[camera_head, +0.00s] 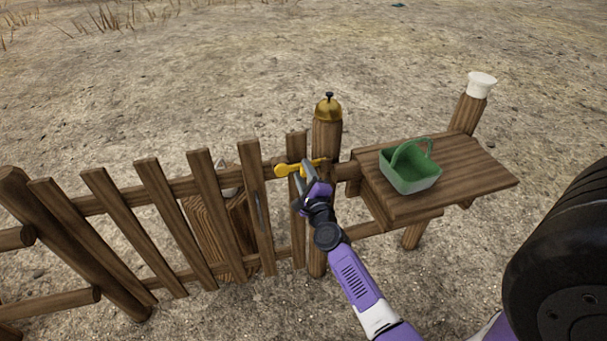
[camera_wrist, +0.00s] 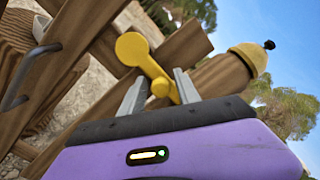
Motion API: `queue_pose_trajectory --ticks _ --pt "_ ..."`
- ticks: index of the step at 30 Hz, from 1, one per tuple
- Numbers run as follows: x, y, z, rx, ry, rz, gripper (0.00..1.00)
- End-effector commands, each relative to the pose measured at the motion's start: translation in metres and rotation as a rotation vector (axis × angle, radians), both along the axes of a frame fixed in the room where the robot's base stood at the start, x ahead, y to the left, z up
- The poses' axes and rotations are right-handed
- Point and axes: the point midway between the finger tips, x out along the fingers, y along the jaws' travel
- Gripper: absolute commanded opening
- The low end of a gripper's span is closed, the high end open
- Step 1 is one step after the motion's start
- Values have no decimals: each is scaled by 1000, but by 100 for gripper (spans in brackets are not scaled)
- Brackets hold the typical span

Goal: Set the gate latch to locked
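The yellow gate latch (camera_head: 284,171) is at the top right of the wooden gate, by the gate post. In the head view it lies nearly level, reaching towards the post, partly hidden by my gripper (camera_head: 305,174). The latch's far end is partly behind the right finger.
A brass bell (camera_head: 328,109) tops the gate post (camera_head: 327,140). To the right, a wooden shelf (camera_head: 460,180) holds a green basket (camera_head: 412,172). A white cup-like object (camera_head: 481,85) tops another post. Gate slats (camera_head: 205,205) stand to the left. A black wheel (camera_head: 565,260) is at lower right.

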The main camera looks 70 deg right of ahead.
Motion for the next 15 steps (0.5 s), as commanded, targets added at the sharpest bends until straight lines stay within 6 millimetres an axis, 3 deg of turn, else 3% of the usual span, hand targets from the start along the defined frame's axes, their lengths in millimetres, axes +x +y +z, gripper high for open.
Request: queue_pose_trajectory --ticks 11,15 --pt "-1 1 -2 -3 8 0 44" --pt "-9 10 -2 -2 10 0 44"
